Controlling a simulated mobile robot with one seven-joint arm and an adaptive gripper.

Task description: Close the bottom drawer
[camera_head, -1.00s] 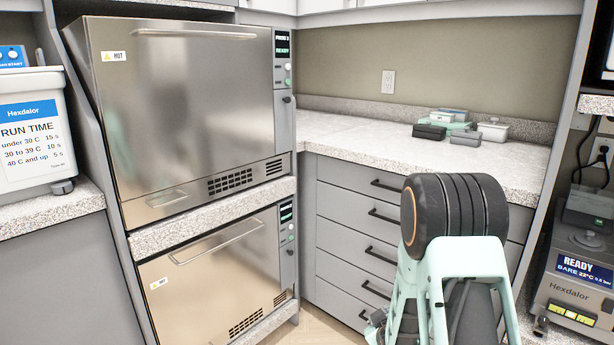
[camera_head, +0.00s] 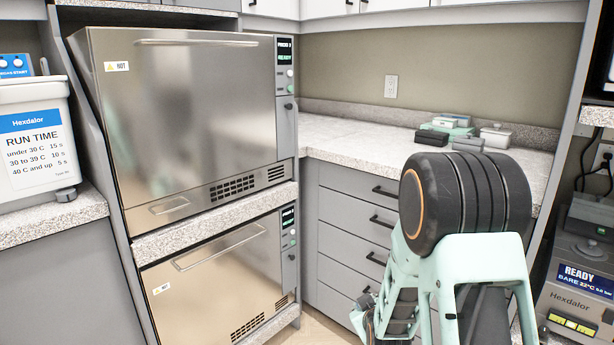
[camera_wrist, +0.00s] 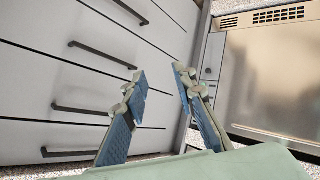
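A grey drawer unit with dark bar handles stands under the right counter. The front of its lowest visible drawer (camera_head: 334,302) shows in the head view beside the lower oven, with its right part hidden behind my arm. I cannot tell how far out this drawer stands. My gripper (camera_wrist: 160,74) shows in the wrist view with its two blue-padded fingers apart and nothing between them. It is in front of the drawer fronts, near their edge on the oven side. The wrist view looks turned over, and several drawer handles (camera_wrist: 102,54) show left of the fingers.
Two steel ovens, upper (camera_head: 190,110) and lower (camera_head: 215,275), stand left of the drawers. Small boxes (camera_head: 432,138) lie on the counter (camera_head: 350,140) above. A Hexdalor device (camera_head: 580,290) stands at right, and a white Hexdalor bin (camera_head: 35,140) at left.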

